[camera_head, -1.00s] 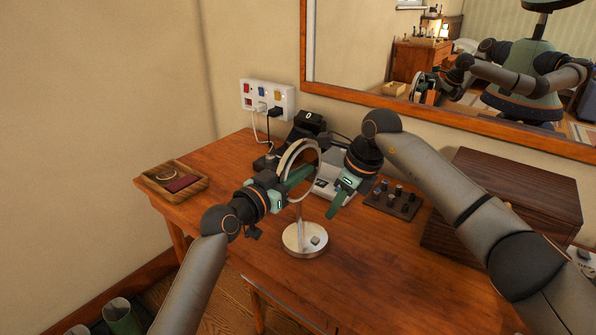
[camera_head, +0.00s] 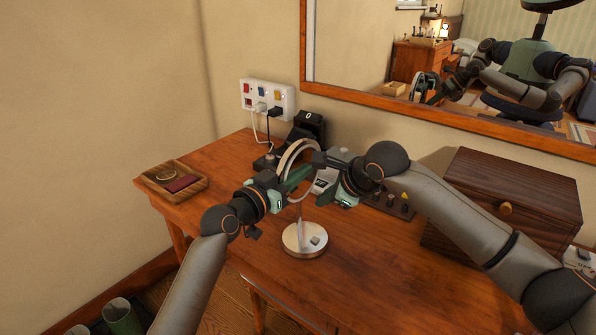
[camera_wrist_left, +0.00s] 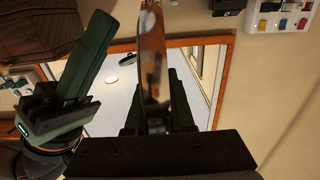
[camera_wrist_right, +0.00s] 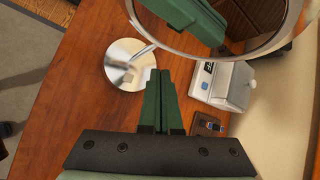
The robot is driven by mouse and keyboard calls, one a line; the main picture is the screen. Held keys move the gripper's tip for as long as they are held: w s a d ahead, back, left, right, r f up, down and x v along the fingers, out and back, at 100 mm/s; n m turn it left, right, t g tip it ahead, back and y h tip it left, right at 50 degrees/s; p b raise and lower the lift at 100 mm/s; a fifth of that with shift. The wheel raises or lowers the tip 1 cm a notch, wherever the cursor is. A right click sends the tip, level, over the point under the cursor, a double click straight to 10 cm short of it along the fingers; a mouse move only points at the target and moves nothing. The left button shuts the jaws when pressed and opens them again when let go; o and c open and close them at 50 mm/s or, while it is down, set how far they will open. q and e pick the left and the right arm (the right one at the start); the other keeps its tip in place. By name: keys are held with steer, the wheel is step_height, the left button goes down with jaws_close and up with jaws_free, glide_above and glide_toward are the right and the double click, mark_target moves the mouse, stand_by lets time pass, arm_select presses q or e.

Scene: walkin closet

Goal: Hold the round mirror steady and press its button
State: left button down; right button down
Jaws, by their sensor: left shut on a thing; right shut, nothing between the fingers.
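The round mirror (camera_head: 284,157) stands upright on a thin stem above a round silver base (camera_head: 297,246) on the wooden table. A small pale button (camera_head: 315,240) sits on the base. My left gripper (camera_head: 299,177) is shut on the mirror's rim from the left; the left wrist view shows the mirror edge-on (camera_wrist_left: 153,70) between the fingers. My right gripper (camera_head: 323,194) is shut and empty, right of the stem and above the base. In the right wrist view its closed fingertips (camera_wrist_right: 160,75) point toward the base (camera_wrist_right: 124,66), partly covering the button's surroundings.
A wooden tray (camera_head: 200,184) lies at the table's left. A wooden box (camera_head: 511,190) is at the right. The table's front is clear. A large wall mirror hangs behind.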

glide_above(310, 236)
steer(key=s+d, duration=0.2)
steer(key=s, duration=0.1)
steer(key=shift+n+t+y, duration=0.3)
steer(key=shift+n, duration=0.1)
steer(key=shift+w+d+f, duration=0.1)
steer(key=shift+f, duration=4.1)
steer(key=shift+f, duration=0.45)
steer(key=shift+f, duration=0.3)
steer(key=shift+r, duration=0.75)
steer(key=shift+r, duration=0.15)
